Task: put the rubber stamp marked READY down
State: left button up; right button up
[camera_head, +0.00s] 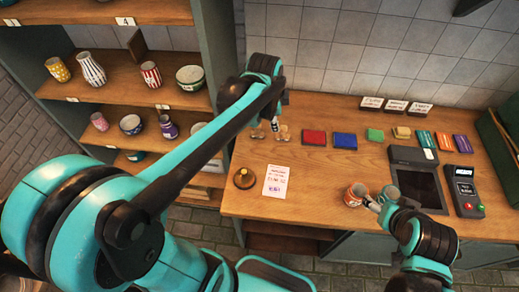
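My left gripper (274,125) points down over the back left of the wooden table. Small wooden-handled stamps stand close beside it, one on its left (258,133) and one on its right (284,133). They are too small for me to read which is marked READY. I cannot tell whether the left fingers hold a stamp. A white card (277,181) with printed lines and a purple mark lies in front. My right gripper (372,202) is at the right side of an orange patterned cup (355,194) near the front edge; its finger opening is unclear.
Red (314,137), blue (345,141) and green (375,135) pads lie in a row behind. A round wooden-and-brass object (244,178) stands left of the card. A dark tablet-like panel (416,185) and a small device (464,191) are at right. Shelves with pottery (93,68) stand left.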

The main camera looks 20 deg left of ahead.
pick_arm(q)
jog(key=s+n+t, duration=0.3)
jog(key=s+n, duration=1)
jog(key=s, duration=0.3)
jog(key=shift+f+n, duration=0.4)
jog(key=shift+d, duration=0.1)
notch_tip(320, 180, down, 8)
jog(key=b, duration=0.8)
jog(key=shift+f, duration=0.2)
